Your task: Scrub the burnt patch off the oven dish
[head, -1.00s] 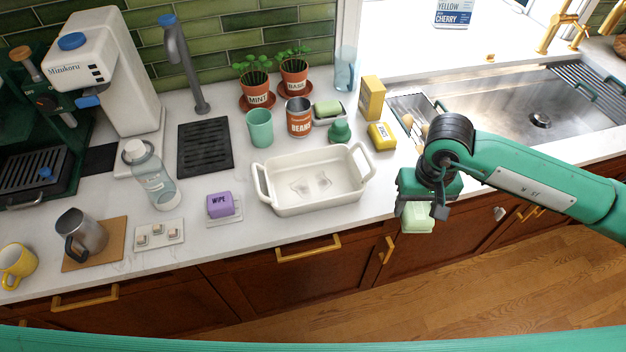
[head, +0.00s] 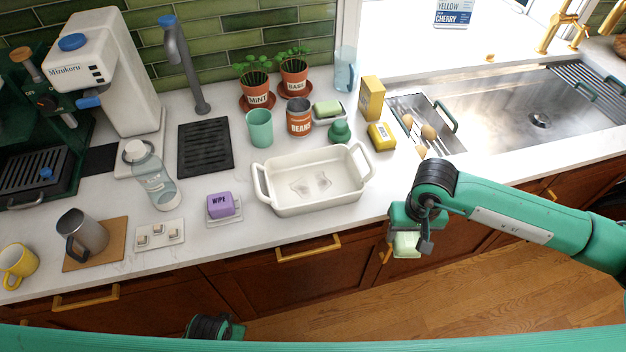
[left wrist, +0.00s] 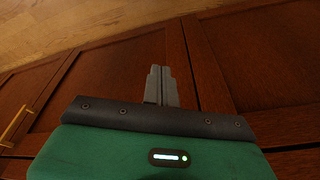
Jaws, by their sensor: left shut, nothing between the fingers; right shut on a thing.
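The white oven dish (head: 290,204) stands upright on the counter near its front edge, with a handle at each end. Its inside floor shows faint greyish marks (head: 312,184). My right gripper (head: 404,236) is shut on a pale green block (head: 406,245), which looks like a sponge. It holds the block in front of the counter edge, right of the dish and apart from it. My left gripper shows in the left wrist view (left wrist: 161,84), shut and empty, in front of the brown cabinet doors. In the head view only part of my left arm shows at the bottom.
Behind the dish stand a bean can (head: 299,120), a green cup (head: 260,128), a green knobbed item (head: 339,132) and a yellow box (head: 381,137). A purple wipe block (head: 220,205) is left of the dish. The sink (head: 520,110) is at right.

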